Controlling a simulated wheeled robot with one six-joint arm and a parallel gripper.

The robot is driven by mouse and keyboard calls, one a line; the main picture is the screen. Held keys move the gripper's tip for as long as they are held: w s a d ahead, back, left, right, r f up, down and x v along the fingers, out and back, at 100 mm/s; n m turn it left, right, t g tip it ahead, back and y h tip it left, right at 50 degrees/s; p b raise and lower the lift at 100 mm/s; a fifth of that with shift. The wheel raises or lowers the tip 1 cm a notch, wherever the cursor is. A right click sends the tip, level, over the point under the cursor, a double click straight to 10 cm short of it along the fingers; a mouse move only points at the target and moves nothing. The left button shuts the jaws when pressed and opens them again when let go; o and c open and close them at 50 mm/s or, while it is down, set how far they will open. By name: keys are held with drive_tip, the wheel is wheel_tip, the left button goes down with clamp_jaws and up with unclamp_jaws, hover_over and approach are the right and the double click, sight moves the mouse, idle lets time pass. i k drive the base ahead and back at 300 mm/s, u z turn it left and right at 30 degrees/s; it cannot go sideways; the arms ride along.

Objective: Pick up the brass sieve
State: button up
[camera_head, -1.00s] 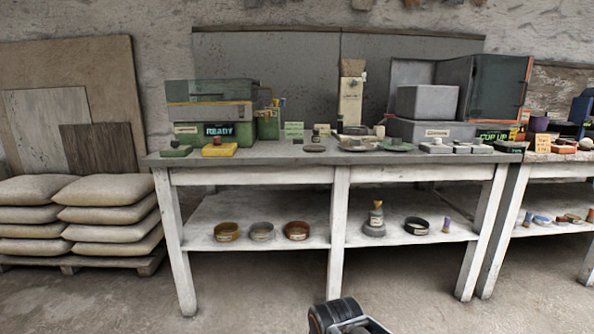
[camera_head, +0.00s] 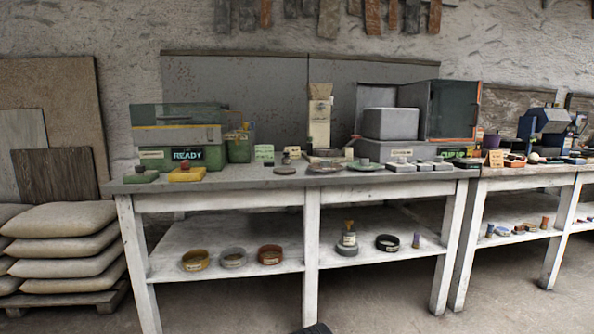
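The brass sieve (camera_head: 195,260) looks like the yellow-brown round ring at the left end of the white table's lower shelf. It sits flat, with a small pale label on its front. A grey ring (camera_head: 233,258) and a reddish-brown ring (camera_head: 270,255) stand in a row to its right. My gripper is not recognisable in view; only a dark sliver of my arm shows at the bottom edge, right of the sieve in the picture. Whether the gripper is open or shut does not show.
The white table (camera_head: 312,235) has a middle leg and a crowded top above the shelf. A stacked grey weight-like piece (camera_head: 347,248) and a black ring (camera_head: 387,243) stand on the shelf's right half. Sacks (camera_head: 65,255) are piled at left. The floor in front looks clear.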

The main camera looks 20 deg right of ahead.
sight(196, 260)
drive_tip(key=u, duration=0.45)
drive_tip(key=i, duration=1.4)
drive_tip(key=u, duration=0.5)
